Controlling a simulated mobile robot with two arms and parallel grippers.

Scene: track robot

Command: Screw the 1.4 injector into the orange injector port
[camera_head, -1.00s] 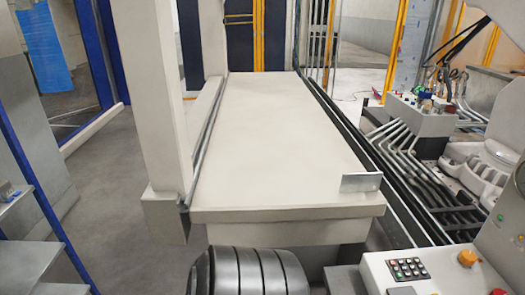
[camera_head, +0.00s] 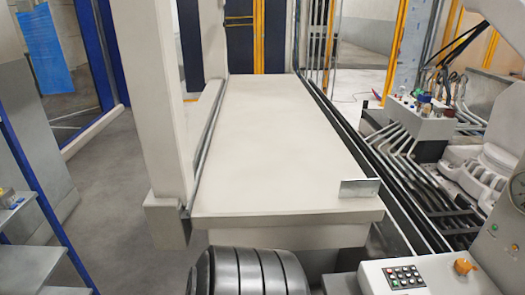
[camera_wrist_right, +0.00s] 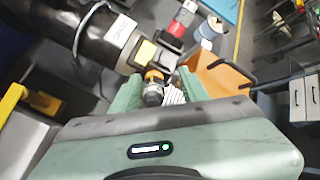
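Neither gripper shows in the head view. In the right wrist view, my right gripper (camera_wrist_right: 155,92) has two pale green fingers, standing apart. A small metal part with an orange top (camera_wrist_right: 153,86) shows between them, beside a pale ribbed piece (camera_wrist_right: 174,96). I cannot tell whether the fingers touch this part or it lies beyond them, nor whether it is the 1.4 injector or the orange injector port. No label on it is readable. My left gripper is out of view.
The head view shows a long pale bench (camera_head: 275,150) beside a white post (camera_head: 145,90). A control panel (camera_head: 425,272) stands at the lower right. The right wrist view shows a large dark cylinder (camera_wrist_right: 75,35) at upper left and an orange bin (camera_wrist_right: 222,78) at right.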

